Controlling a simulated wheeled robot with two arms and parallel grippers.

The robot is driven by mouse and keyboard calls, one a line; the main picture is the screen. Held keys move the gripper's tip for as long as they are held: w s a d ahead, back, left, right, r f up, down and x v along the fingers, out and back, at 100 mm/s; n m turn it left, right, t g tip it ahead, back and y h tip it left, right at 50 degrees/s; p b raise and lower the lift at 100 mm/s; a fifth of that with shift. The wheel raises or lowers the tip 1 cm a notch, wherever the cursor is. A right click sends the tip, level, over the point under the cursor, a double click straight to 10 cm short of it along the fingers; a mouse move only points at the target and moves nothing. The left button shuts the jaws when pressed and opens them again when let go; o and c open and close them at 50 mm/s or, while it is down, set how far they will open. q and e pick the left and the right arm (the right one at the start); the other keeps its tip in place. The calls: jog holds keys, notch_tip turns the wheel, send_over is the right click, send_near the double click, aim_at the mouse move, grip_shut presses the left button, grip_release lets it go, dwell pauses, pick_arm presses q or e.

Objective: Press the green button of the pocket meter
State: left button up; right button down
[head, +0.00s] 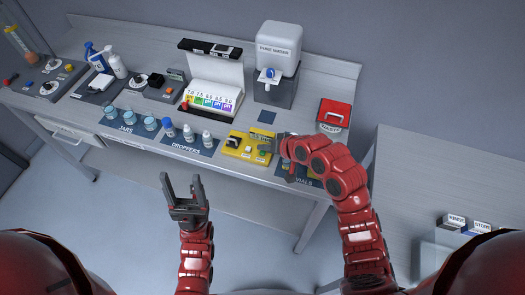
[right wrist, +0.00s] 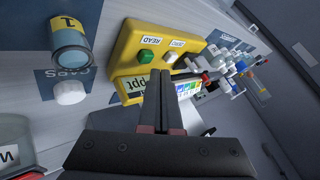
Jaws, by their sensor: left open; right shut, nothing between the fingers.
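The yellow pocket meter (head: 231,150) lies on the bench, right of the dropper bottles. In the right wrist view the meter (right wrist: 130,48) shows a green button (right wrist: 146,57) under the word READ and a white button (right wrist: 170,57) under ZERO. Part of its display, reading "ppt", is hidden behind my fingers. My right gripper (right wrist: 164,75) is shut and empty, its tips over the meter close to the two buttons; contact cannot be told. In the head view it (head: 277,146) is at the meter's right side. My left gripper (head: 183,187) is open and empty, in front of the bench.
A vial with a yellow label (right wrist: 70,45) and a white cap (right wrist: 70,92) stand beside the meter. Dropper bottles (head: 188,134) and jars (head: 150,123) line the bench's front. A white water container (head: 279,47) and red waste bin (head: 334,112) stand behind.

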aim_at(265, 157)
notch_tip(265, 157, up, 5)
jog(key=p, duration=0.2)
jog(key=shift+p, duration=0.4)
dwell(0.6)
